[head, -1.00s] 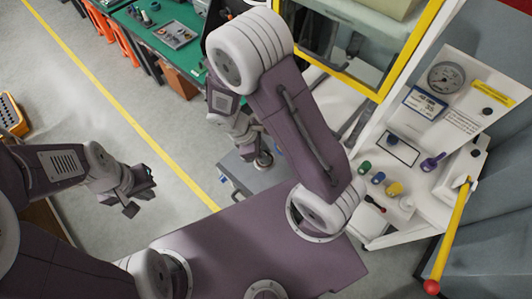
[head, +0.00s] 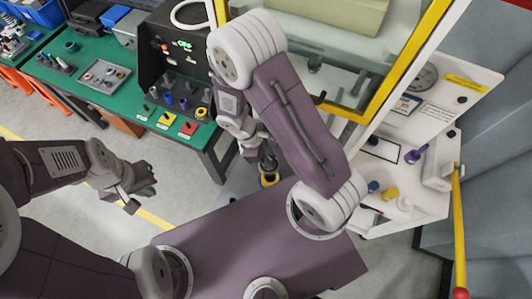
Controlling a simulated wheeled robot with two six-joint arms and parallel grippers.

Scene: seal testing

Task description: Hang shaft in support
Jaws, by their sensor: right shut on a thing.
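My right gripper (head: 266,160) is beside my arm link in the middle of the head view, pointing down. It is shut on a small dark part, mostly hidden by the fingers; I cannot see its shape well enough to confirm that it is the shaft. A round yellow-rimmed thing (head: 269,181) shows at its lower end; whether it belongs to the held part is unclear. My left gripper (head: 141,188) is open and empty above the floor at the left.
The green table (head: 72,88) holds trays and small parts at the upper left. A yellow-framed machine (head: 385,78) stands at the right, with a white ledge (head: 425,205) carrying purple, blue and yellow parts. A yellow lever (head: 459,225) is at the far right.

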